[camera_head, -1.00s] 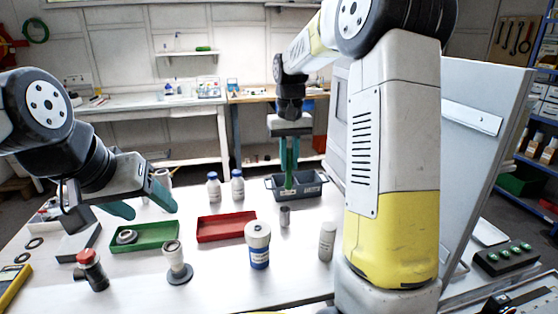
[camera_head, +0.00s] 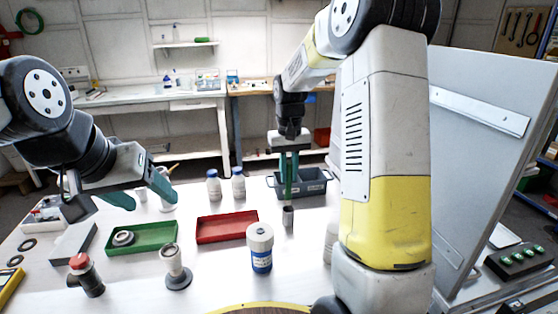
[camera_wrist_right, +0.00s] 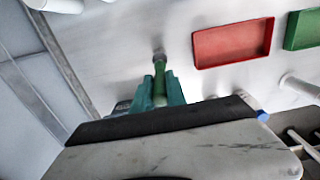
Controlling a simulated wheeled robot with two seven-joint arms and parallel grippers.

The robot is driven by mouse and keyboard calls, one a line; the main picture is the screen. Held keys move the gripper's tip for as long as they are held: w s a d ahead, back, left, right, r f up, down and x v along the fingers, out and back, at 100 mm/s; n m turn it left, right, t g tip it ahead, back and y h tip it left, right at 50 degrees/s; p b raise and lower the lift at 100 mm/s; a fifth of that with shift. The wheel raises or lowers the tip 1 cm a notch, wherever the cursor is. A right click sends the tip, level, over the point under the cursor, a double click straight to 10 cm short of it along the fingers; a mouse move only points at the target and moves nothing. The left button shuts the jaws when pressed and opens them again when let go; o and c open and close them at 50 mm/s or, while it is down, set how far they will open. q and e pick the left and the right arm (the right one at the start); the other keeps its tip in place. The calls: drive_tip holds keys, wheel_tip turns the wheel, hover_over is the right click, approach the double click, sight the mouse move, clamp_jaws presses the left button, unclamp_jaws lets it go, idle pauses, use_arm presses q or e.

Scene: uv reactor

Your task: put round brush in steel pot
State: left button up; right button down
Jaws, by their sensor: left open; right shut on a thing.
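The round brush shows as a green rod (camera_head: 288,192) hanging upright from my right gripper (camera_head: 289,180), which is shut on it. In the right wrist view the green brush (camera_wrist_right: 160,84) sits between the two teal fingers. My left gripper (camera_head: 154,205) is open and empty above the table's left side.
A grey bin (camera_head: 315,184) stands just behind the pot. A red tray (camera_head: 226,228) lies to its left, and a green tray (camera_head: 160,236) farther left. A white-and-blue jar (camera_head: 260,248) stands in front. Two bottles (camera_head: 214,187) stand behind the red tray.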

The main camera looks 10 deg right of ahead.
sight(288, 204)
drive_tip(key=shift+f, duration=3.35)
drive_tip(key=c, duration=1.3)
unclamp_jaws()
drive_tip(key=shift+o, duration=0.2)
drive_tip(key=s+a+r+t+y, duration=0.1)
drive_tip(key=s+r+t, duration=0.2)
drive_tip(key=s+r, duration=0.6)
drive_tip(key=s+a+r+t+y, duration=0.1)
drive_tip(key=s+r+t, duration=0.2)
drive_tip(key=s+r, duration=0.7)
drive_tip(key=s, duration=0.5)
drive_tip(key=shift+s+r, duration=0.15)
drive_tip(key=shift+r, duration=0.15)
drive_tip(key=shift+a, duration=0.1)
